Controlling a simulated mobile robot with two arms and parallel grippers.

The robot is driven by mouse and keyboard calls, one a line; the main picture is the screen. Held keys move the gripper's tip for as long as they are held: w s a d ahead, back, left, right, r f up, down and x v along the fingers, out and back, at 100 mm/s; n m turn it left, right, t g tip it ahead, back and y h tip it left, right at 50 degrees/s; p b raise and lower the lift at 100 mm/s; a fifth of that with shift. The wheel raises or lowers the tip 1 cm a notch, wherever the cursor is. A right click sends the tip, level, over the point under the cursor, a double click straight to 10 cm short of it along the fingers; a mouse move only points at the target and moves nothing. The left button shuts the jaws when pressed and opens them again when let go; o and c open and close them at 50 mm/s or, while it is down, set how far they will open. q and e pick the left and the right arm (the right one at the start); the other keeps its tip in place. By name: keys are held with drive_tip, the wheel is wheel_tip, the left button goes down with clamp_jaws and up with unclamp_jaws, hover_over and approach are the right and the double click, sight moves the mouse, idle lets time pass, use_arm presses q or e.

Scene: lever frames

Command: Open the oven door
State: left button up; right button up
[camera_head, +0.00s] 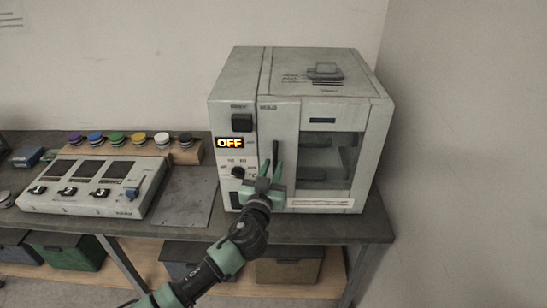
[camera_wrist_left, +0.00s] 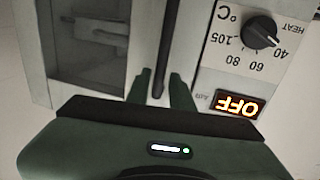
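The oven (camera_head: 300,75) is a pale, boxy appliance standing on the right part of the bench. Its door (camera_head: 330,110) is closed, with a dark window (camera_head: 325,160). The door's dark upright handle (camera_head: 275,152) is at the door's left side; it also shows in the left wrist view (camera_wrist_left: 163,50). My left gripper (camera_head: 272,167) is at the lower part of the handle. In the left wrist view its two green fingertips (camera_wrist_left: 161,82) stand apart, with the handle between them and a small gap visible. Whether a finger touches the handle is unclear. My right gripper is not in view.
The oven's panel has an OFF display (camera_head: 230,142) and a temperature dial (camera_wrist_left: 259,31). A control box (camera_head: 85,185) and a rack of coloured knobs (camera_head: 185,150) stand to the left on the bench. Bins (camera_head: 70,250) sit below. A wall is close on the right.

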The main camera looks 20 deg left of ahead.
sight(275, 162)
use_arm(q)
drive_tip(key=shift+w+a+p, duration=0.1)
drive_tip(key=shift+w+p, duration=0.2)
drive_tip(key=shift+w, duration=1.5)
clamp_jaws()
